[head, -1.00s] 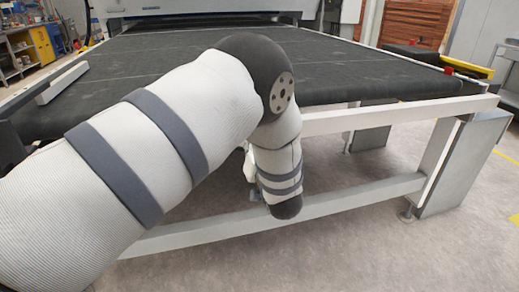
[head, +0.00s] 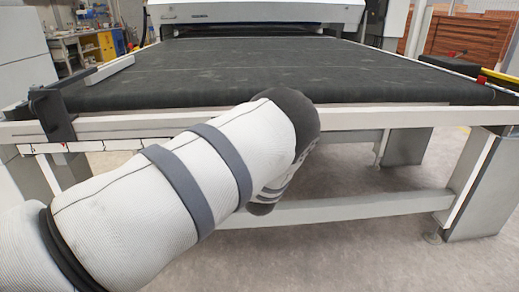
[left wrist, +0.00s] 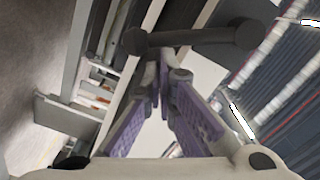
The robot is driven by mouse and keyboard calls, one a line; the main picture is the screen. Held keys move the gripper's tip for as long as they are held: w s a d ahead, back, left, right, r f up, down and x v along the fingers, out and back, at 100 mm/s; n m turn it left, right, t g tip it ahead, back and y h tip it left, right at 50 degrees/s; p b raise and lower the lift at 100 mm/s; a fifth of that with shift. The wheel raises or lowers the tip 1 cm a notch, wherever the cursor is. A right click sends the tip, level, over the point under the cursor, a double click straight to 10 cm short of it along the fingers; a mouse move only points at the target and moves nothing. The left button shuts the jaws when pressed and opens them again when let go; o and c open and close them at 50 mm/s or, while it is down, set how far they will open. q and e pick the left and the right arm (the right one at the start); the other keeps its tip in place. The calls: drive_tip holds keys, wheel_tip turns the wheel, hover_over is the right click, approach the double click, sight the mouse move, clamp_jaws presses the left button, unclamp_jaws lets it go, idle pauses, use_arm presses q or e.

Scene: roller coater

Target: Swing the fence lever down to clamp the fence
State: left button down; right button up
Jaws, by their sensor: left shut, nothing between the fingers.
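In the left wrist view, a dark bar with a round knob-like end, which looks like the fence lever (left wrist: 195,38), lies crosswise just beyond my fingertips. My left gripper (left wrist: 160,72) has its purple-padded fingers closed together at the tips, with nothing between them. I cannot tell whether the tips touch the bar. In the head view my left arm hides this gripper. A dark bracket (head: 50,113) stands at the left front corner of the belt bed, and a pale fence-like bar (head: 109,68) lies along the belt's left side. My right gripper is not in view.
The wide black belt (head: 270,75) of the coater fills the upper head view. Its white front rail (head: 400,116), lower crossbar (head: 350,206) and right leg (head: 475,185) stand in front of me. Bare floor (head: 340,250) lies below the crossbar.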

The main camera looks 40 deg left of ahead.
use_arm(q)
drive_tip(key=shift+s+a+f+m+b, duration=0.35)
drive_tip(key=shift+s+a+f+m, duration=0.1)
drive_tip(key=shift+m, duration=0.5)
drive_tip(key=shift+s+a+f+m+b, duration=0.35)
drive_tip(key=shift+s+f+m, duration=0.1)
drive_tip(key=shift+m, duration=0.55)
drive_tip(key=shift+s+a+f+m+b, duration=0.35)
drive_tip(key=shift+s+f+m, duration=0.1)
drive_tip(key=shift+m, duration=0.5)
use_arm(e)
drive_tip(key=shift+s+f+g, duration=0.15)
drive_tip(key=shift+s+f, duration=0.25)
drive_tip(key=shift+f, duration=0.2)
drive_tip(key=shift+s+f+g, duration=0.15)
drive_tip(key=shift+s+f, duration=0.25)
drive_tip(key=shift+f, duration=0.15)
